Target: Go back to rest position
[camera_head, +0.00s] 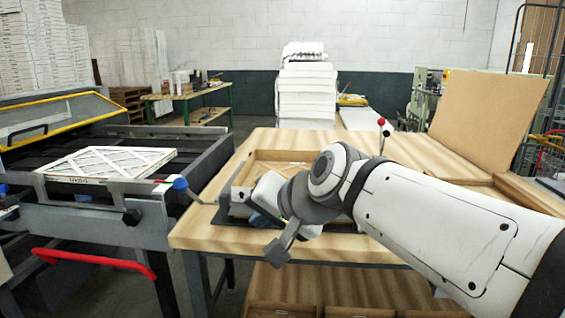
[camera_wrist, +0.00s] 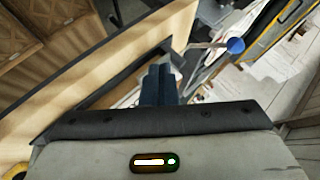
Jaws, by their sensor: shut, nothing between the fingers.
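My white arm reaches in from the right of the head view, over the wooden table (camera_head: 205,236). The table top and a dark edge lie beneath and to the left of the fingers.
A white pleated filter (camera_head: 108,163) lies on the dark machine at left. A blue-knobbed lever (camera_head: 180,184) sticks out near the table's left edge. A red-knobbed lever (camera_head: 382,123) and a cardboard sheet (camera_head: 485,115) stand behind the arm. White stacks (camera_head: 306,95) are behind the table.

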